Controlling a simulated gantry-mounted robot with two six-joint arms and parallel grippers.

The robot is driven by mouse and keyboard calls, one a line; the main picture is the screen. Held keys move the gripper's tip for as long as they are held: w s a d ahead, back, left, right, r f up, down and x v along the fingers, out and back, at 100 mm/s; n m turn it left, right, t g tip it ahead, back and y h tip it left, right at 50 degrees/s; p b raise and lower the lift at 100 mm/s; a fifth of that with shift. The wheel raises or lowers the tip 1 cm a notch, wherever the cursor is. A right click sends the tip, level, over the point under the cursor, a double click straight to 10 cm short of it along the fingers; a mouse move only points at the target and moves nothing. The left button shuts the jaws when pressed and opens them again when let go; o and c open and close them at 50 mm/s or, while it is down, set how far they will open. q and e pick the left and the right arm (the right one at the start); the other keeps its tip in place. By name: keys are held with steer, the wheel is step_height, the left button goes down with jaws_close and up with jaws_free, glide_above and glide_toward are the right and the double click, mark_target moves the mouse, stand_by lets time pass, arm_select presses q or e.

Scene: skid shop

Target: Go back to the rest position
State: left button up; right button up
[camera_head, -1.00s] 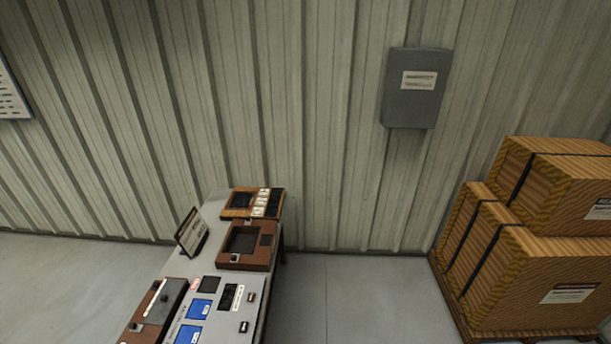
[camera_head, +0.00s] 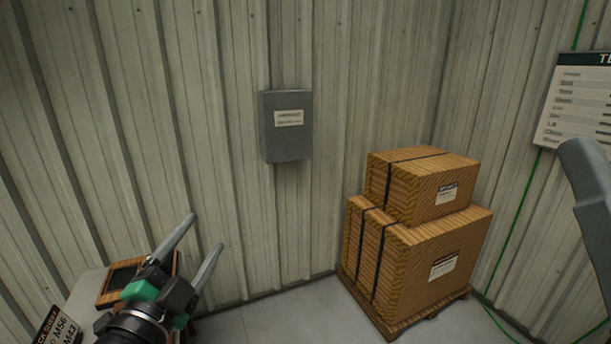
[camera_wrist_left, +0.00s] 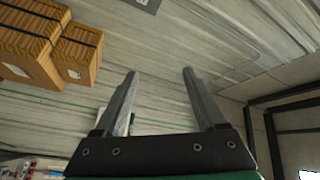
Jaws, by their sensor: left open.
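My left gripper (camera_head: 198,243) comes up from the lower left in the head view, in front of the table's far end. Its two grey fingers are spread apart with nothing between them. In the left wrist view the same open fingers (camera_wrist_left: 158,85) point toward the corrugated wall, and the gap is empty. A grey part of my own body shows at the right edge of the head view. My right gripper does not show.
A wooden-framed tray (camera_head: 122,277) lies on the table at lower left, beside a sign (camera_head: 55,332). Strapped crates (camera_head: 420,245) stand on a pallet at right. A grey wall box (camera_head: 286,126) and a white chart (camera_head: 580,100) hang on the walls. Floor shows between table and crates.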

arm_select(q)
steer(key=s+r+n+t, duration=0.7)
steer(key=s+r+n, duration=0.6)
steer(key=s+r, duration=0.6)
steer(key=shift+s+a+r+t+y, duration=0.15)
steer(key=shift+s+r+t+y, duration=0.15)
steer(key=shift+s+t+y, duration=0.15)
